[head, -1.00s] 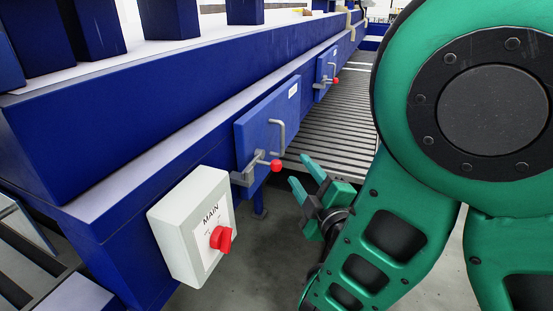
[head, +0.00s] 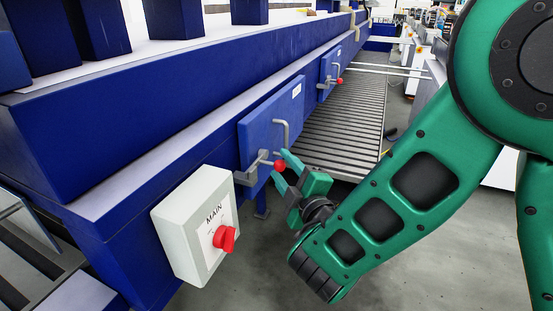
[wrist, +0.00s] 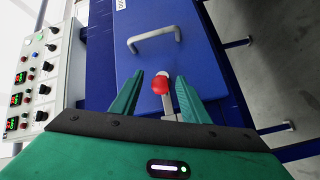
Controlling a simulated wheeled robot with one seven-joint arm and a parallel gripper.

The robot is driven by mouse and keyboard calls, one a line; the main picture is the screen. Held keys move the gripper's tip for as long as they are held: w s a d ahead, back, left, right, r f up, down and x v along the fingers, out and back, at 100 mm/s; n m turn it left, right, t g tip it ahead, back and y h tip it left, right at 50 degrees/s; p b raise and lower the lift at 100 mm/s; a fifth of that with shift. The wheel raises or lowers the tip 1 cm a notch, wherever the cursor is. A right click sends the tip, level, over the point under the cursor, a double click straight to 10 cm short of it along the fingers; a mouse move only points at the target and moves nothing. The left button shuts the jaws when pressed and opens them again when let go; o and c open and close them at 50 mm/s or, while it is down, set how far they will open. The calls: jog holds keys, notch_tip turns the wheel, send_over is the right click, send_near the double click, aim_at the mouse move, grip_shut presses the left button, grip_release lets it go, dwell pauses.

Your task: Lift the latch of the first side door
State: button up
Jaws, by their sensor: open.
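The first side door (head: 262,128) is a blue panel on the side of the blue gantry beam, with a grey bar handle (head: 285,134). Its latch (head: 256,167) is a grey lever with a red ball knob (head: 280,165) at the door's lower part. My gripper (head: 289,172) is open, its green fingertips close to the red knob. In the wrist view, the red knob (wrist: 160,85) shows between the two open fingers (wrist: 158,98), nearer the left one. The door handle (wrist: 154,40) is beyond it. I cannot tell whether a finger touches the knob.
A white MAIN switch box (head: 196,225) with a red rotary knob sticks out from the beam, nearer than the door. A second blue door (head: 329,72) with a red-knobbed latch is farther along. A ribbed grey conveyor (head: 340,115) lies beyond my gripper.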

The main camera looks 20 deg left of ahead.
jog(key=shift+x, duration=2.8)
grip_shut()
jog(key=shift+r, duration=0.1)
